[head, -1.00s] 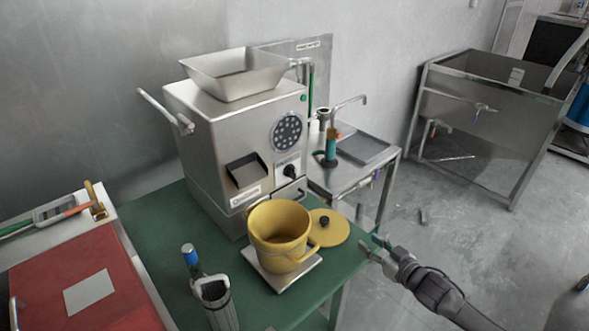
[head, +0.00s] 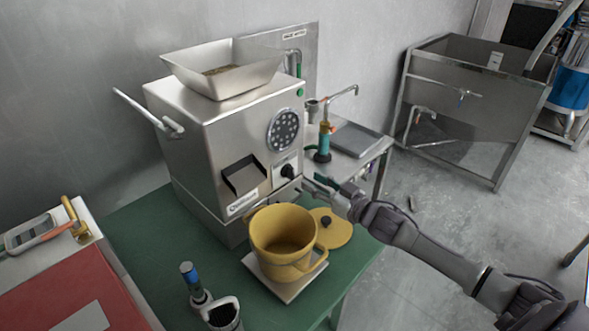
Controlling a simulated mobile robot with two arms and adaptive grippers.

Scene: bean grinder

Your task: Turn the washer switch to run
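The steel grinder (head: 205,150) stands on the green table. A black rotary switch (head: 287,171) is on its front at the lower right, beside a small label; the label and the switch's pointing direction are too small to read. My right gripper (head: 309,186) is just right of and slightly below this switch, its fingertips pointing left toward it. I cannot tell whether the tips touch the switch or whether the fingers are apart. I see nothing held in them.
A yellow pot (head: 283,240) stands on a steel plate below the gripper, with a yellow lid (head: 331,229) beside it. A blue-topped tool (head: 188,270) is at the front.

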